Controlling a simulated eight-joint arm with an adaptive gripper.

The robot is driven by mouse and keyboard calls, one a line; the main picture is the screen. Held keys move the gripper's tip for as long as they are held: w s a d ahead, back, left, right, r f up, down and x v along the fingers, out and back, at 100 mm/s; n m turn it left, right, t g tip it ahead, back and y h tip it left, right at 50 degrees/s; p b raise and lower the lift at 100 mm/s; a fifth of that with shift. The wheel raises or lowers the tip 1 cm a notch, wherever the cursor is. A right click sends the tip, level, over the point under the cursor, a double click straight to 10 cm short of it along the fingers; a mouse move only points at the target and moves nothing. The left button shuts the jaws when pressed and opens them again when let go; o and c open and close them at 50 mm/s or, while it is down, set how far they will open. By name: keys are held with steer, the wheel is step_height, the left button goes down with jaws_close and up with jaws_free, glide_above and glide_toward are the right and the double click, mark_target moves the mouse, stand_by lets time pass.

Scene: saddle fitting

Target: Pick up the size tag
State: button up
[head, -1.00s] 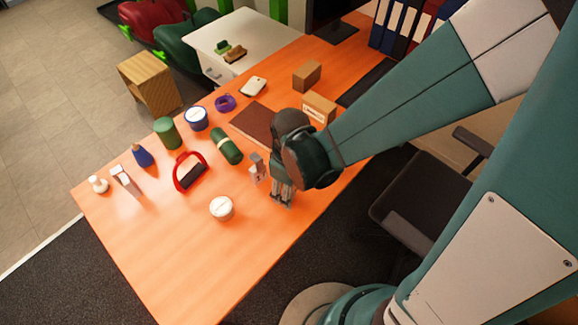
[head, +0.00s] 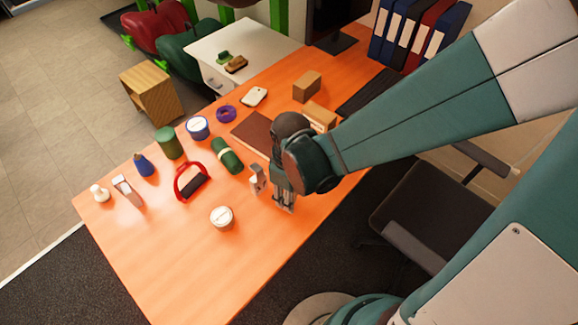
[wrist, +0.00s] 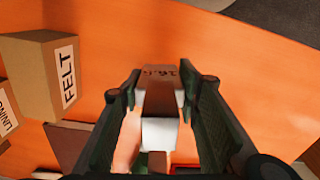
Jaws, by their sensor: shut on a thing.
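The size tag (wrist: 161,74) is between the two fingers of my gripper (wrist: 165,105) in the wrist view. A brown block-like part and a white end face show nearer the camera. My gripper is shut on it. In the head view my gripper (head: 284,206) points down low over the orange table, and the tag is too small to make out there. I cannot tell whether it touches the table.
A small grey upright thing (head: 257,183) is just left of my gripper. A white-lidded jar (head: 221,217), a green roll (head: 227,155) and a red-handled tool (head: 190,181) lie further left. A box marked FELT (wrist: 42,73) is close by.

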steer(key=shift+r+p, duration=1)
steer(key=shift+r, duration=2.75)
steer(key=shift+a+r, duration=0.25)
steer(key=shift+a, duration=0.55)
steer(key=s+a+r+m+p, duration=0.1)
steer(key=s+a+r+p, duration=0.1)
steer(key=a, duration=0.8)
steer(key=s+a+r+m+p, duration=0.1)
steer(key=s+a+r+p, duration=0.1)
steer(key=a, duration=0.7)
steer(key=shift+s+a+r+p, duration=0.15)
steer(key=shift+a+p, duration=0.2)
steer(key=shift+f+b, duration=0.5)
steer(key=shift+f, duration=2.4)
